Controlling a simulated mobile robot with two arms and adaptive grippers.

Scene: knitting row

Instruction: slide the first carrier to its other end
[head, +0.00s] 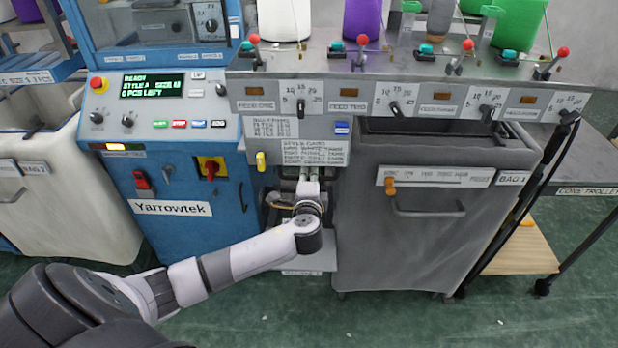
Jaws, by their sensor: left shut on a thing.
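My left gripper (307,184) reaches in under the low front of the knitting machine, below the grey style card panel (300,150). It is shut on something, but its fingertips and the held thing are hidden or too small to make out. I cannot tell for sure which part is the first carrier. A yellow tab (261,161) sits to the gripper's upper left, apart from it. A blue tab (341,128) sits to its upper right, also apart. My right gripper is not in view.
The blue control cabinet (175,208) stands left of the gripper. A grey bin (415,245) marked BAG 1 stands close on its right. Red-knobbed levers (362,41) and cones (362,18) line the ledge above. A pale bin (60,190) is at far left.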

